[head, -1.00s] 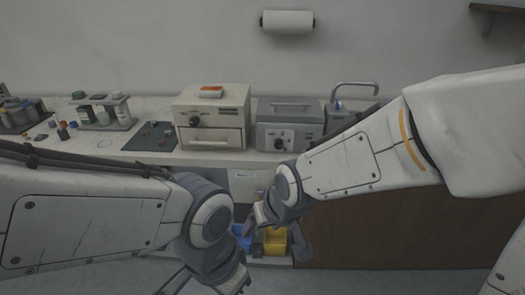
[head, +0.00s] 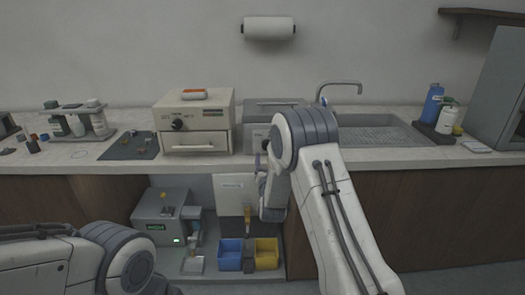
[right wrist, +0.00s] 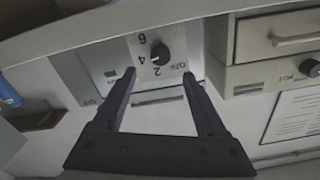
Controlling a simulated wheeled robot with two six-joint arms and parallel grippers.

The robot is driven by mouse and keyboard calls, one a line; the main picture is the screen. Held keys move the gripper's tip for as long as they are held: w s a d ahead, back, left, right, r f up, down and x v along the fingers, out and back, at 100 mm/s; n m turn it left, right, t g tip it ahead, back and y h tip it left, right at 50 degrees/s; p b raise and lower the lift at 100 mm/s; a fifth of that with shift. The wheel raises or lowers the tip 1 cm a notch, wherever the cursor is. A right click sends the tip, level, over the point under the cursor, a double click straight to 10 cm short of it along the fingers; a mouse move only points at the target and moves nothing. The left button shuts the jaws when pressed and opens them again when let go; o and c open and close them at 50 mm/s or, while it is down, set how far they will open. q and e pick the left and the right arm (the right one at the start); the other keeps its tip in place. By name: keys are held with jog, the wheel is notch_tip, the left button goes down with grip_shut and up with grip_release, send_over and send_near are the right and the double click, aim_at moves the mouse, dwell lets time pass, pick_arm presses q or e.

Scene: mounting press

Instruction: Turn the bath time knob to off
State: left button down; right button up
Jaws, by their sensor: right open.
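The grey bath unit (head: 249,138) stands on the counter, partly covered by my right arm in the head view. In the right wrist view its front panel (right wrist: 196,40) appears upside down. The black knob (right wrist: 158,57) has 2, 4, 6 and OFF printed around it; I cannot tell which mark it points at. My right gripper (right wrist: 158,74) is open, with its fingertips on either side of the knob in this view and apparently short of it. In the head view this gripper (head: 262,165) is in front of the unit. My left gripper is out of view.
A cream unit (head: 195,113) with its own knob (head: 178,124) stands just left of the bath. A sink (head: 375,132) and bottles (head: 432,104) are to the right. Blue (head: 230,255) and yellow (head: 266,253) bins are below the counter.

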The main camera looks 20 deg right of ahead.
aim_at(267, 147)
jog(key=x, duration=0.8)
jog(key=shift+w+d+f+p, duration=0.1)
jog(key=shift+w+p, duration=0.25)
grip_shut()
